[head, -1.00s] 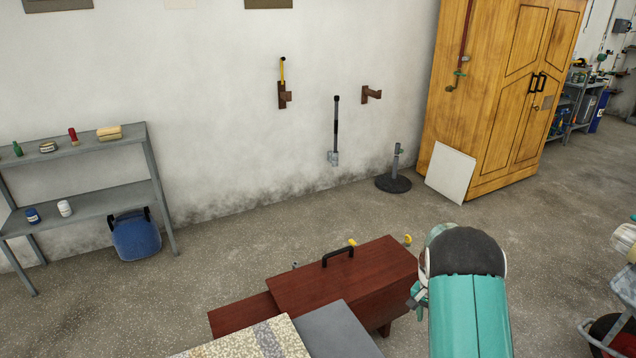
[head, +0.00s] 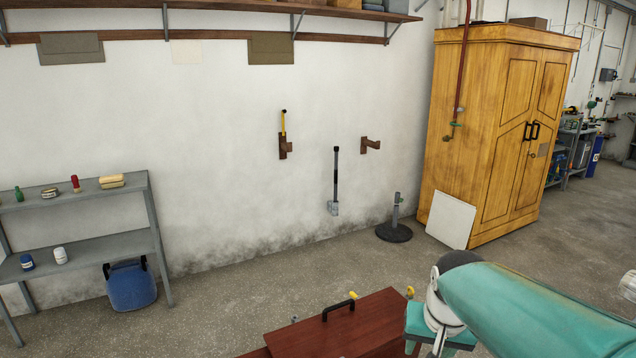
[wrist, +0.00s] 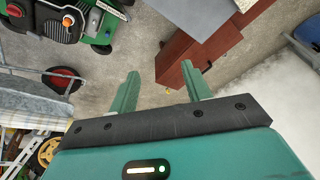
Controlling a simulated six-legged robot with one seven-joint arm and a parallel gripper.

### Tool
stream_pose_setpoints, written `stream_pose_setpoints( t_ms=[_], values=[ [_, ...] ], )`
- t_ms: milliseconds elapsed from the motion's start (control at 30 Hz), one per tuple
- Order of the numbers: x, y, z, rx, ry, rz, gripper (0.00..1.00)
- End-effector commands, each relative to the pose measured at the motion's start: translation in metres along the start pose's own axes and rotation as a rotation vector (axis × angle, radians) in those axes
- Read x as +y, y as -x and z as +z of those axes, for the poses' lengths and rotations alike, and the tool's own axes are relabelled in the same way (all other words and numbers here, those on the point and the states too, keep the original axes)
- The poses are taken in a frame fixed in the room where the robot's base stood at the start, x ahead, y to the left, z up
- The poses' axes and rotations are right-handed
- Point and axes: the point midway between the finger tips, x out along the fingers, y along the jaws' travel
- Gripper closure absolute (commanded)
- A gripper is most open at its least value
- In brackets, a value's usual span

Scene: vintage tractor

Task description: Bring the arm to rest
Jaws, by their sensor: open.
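My gripper (wrist: 162,92) shows in the wrist view with its two green fingers apart and nothing between them. Bare concrete floor lies beyond the fingertips, with the reddish-brown wooden box (wrist: 188,50) just past them to the upper right. In the head view my teal arm reaches in from the lower right, beside the right end of the same wooden box (head: 345,325). The gripper's fingers are not visible in the head view.
A grey shelf (head: 95,190) with small bottles stands at left, a blue container (head: 131,285) beneath it. A wooden cabinet (head: 495,130), a white panel (head: 451,219) and a round-based stand (head: 394,232) are along the wall. A green machine (wrist: 95,25) shows in the wrist view.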

Motion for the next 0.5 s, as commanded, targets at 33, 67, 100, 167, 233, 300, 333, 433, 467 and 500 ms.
stream_pose_setpoints(
  t_ms=[33, 67, 100, 167, 233, 300, 333, 433, 467, 500],
  values=[
    [-0.002, 0.014, 0.013, 0.025, 0.025, -0.01, 0.51],
    [-0.003, 0.02, 0.021, 0.036, 0.04, -0.014, 0.51],
    [-0.004, 0.027, 0.031, 0.05, 0.06, -0.02, 0.51],
    [-0.006, 0.037, 0.047, 0.072, 0.092, -0.027, 0.51],
    [-0.007, 0.047, 0.065, 0.1, 0.127, -0.034, 0.51],
    [-0.007, 0.055, 0.084, 0.125, 0.161, -0.04, 0.51],
    [-0.007, 0.058, 0.091, 0.136, 0.176, -0.041, 0.51],
    [-0.007, 0.063, 0.111, 0.166, 0.215, -0.045, 0.51],
    [-0.007, 0.064, 0.116, 0.173, 0.225, -0.046, 0.51],
    [-0.007, 0.065, 0.121, 0.18, 0.234, -0.046, 0.51]
  ],
)
